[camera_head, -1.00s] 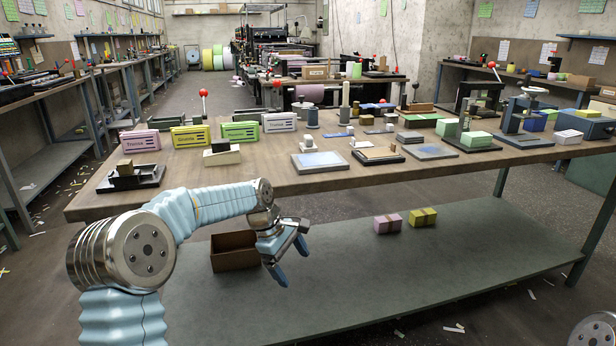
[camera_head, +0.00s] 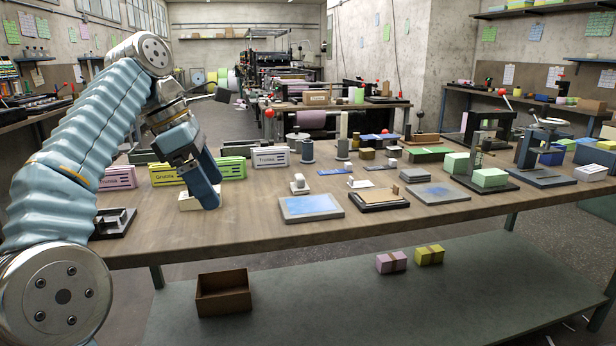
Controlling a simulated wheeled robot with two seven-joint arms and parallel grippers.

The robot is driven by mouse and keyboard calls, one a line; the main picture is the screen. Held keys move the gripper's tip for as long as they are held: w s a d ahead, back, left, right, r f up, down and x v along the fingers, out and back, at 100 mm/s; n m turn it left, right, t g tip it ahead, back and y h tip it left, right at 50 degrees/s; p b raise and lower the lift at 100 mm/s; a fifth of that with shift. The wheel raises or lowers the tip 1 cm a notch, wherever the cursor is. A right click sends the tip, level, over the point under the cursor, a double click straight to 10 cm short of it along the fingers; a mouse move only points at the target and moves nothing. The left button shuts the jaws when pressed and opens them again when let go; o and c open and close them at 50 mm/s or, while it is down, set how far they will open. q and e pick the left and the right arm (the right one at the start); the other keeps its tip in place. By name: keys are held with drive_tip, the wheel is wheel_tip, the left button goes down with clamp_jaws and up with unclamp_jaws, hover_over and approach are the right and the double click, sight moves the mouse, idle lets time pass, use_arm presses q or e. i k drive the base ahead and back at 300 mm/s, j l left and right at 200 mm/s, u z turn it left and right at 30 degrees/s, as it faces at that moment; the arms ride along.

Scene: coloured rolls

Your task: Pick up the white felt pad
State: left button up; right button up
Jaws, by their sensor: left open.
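A low white block (camera_head: 190,201), which looks like the white felt pad, lies on the workbench in front of the yellow and green boxes. My left gripper (camera_head: 208,188) is open, with its fingers pointing down at the right end of this block. The fingers hide part of the block, and I cannot tell whether they touch it. My right gripper is not in view.
A black tray (camera_head: 112,224) stands left of the block on the workbench (camera_head: 260,236). A grey plate with a blue surface (camera_head: 310,207) lies to the right. Labelled boxes (camera_head: 272,157) stand behind. An open brown box (camera_head: 223,292) sits on the lower shelf.

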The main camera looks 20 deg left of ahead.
sight(299, 187)
drive_tip(key=i, duration=1.05)
